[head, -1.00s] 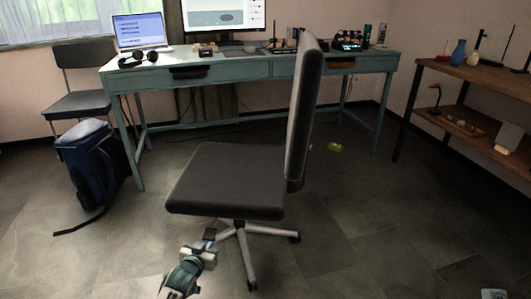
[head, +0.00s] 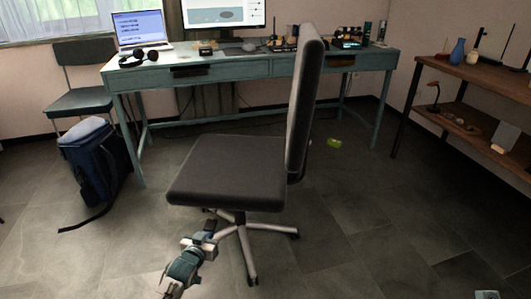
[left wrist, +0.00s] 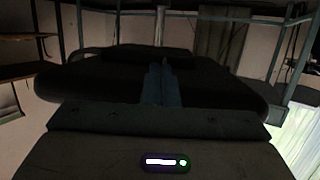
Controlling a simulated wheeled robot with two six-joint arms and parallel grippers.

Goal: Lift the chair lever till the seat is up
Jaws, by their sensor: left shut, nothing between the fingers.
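The dark grey office chair (head: 228,172) stands in the middle of the head view, its backrest on the right and its seat level. Its grey star base (head: 247,250) shows below the seat. My left gripper (head: 209,226) is shut and empty, under the front left part of the seat. The chair lever cannot be made out; the seat and the gripper hide that spot. In the left wrist view, the shut fingers (left wrist: 160,84) point at the dark underside of the seat. I cannot tell whether they touch the lever.
A teal desk (head: 225,70) with laptop and monitor stands behind the chair. A blue backpack (head: 88,170) and another chair (head: 78,100) are at the left. A wooden shelf (head: 480,88) stands at the right. The floor in front is mostly clear.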

